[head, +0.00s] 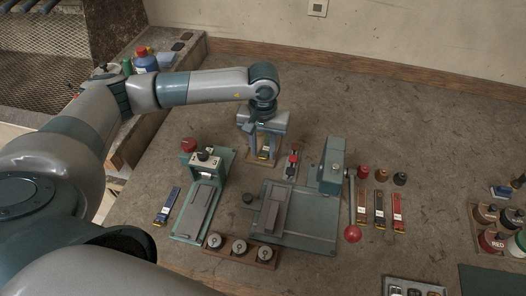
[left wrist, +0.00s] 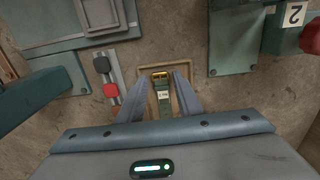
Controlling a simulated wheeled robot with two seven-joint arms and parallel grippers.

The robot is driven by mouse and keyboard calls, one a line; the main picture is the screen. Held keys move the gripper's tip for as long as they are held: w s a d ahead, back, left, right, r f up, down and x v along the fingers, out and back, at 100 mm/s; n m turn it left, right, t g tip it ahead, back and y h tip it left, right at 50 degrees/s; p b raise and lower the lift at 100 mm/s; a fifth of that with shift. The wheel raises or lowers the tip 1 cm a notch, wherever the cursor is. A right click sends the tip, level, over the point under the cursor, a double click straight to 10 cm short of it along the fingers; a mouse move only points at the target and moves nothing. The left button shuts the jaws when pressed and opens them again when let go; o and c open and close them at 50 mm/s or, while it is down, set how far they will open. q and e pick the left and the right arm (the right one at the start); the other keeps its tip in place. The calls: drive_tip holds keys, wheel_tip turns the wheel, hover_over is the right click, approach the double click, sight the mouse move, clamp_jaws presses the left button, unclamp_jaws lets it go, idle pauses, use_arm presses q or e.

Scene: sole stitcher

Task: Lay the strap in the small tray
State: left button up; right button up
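The green strap (left wrist: 164,104) with a gold buckle shows in the left wrist view. It lies in the small wooden tray (left wrist: 158,65), and the far part of it is hidden by my gripper body. My left gripper (left wrist: 162,76) is open, with one finger on each side of the strap and a visible gap to it. In the head view the left gripper (head: 264,149) points down over the small tray (head: 250,160), with the strap (head: 264,153) between its fingers. My right gripper is not in view.
A green press (head: 205,185) stands left of the tray and a larger green machine (head: 310,215) with a red-knobbed lever (head: 352,233) stands right. A holder with red and black pieces (head: 292,163) is close by. Several straps (head: 379,208) lie further right. A wooden block (head: 240,250) holds round parts.

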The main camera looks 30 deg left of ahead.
use_arm(q)
wheel_tip(320, 180, up, 11)
drive_tip(key=b, duration=0.3)
drive_tip(key=shift+f+b, duration=0.2)
drive_tip(key=shift+b, duration=0.2)
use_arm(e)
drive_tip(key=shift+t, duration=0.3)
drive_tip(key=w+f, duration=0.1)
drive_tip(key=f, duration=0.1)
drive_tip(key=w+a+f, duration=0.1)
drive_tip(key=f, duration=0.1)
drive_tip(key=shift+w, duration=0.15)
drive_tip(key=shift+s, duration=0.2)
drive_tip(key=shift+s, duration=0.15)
